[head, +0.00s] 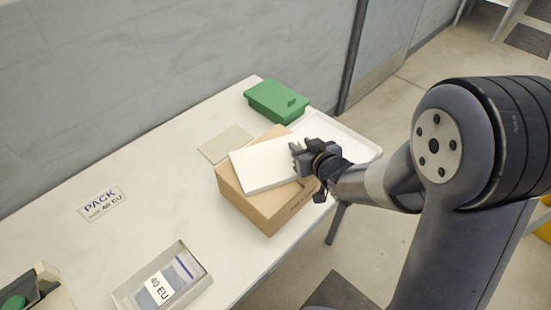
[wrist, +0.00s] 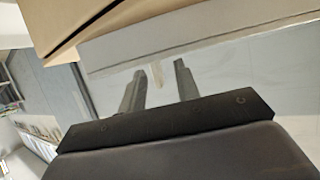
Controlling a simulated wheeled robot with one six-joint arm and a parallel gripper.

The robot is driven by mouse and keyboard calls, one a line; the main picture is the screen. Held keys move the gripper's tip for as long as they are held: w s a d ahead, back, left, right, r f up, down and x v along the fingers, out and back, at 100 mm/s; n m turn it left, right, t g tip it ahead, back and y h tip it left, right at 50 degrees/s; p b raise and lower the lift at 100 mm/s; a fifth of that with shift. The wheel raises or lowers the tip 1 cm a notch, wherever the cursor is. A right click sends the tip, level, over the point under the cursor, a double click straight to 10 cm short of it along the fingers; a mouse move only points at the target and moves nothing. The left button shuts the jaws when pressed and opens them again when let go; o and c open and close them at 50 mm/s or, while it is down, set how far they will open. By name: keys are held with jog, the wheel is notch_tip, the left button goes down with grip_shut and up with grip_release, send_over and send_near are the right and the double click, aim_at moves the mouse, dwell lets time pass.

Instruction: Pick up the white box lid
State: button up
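The white box lid (head: 262,165) is a flat white rectangle lying on top of a brown cardboard box (head: 272,215). My gripper (head: 299,158) is at the lid's right edge, with its fingers pointing left toward it. In the wrist view the two grey fingers stand apart with a gap between them, and the pale edge of the lid (wrist: 200,32) runs across just beyond the fingertips (wrist: 157,63). I see nothing held between the fingers. Whether they touch the lid cannot be told.
A green box (head: 272,99) and a white tray (head: 358,143) are at the table's far end. A beige sheet (head: 221,144) lies behind the cardboard box. A grey tray (head: 121,297) with a packet and a PACK label (head: 102,204) are at the left. The table's middle is clear.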

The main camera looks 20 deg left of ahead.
jog(key=shift+c, duration=0.3)
grip_shut()
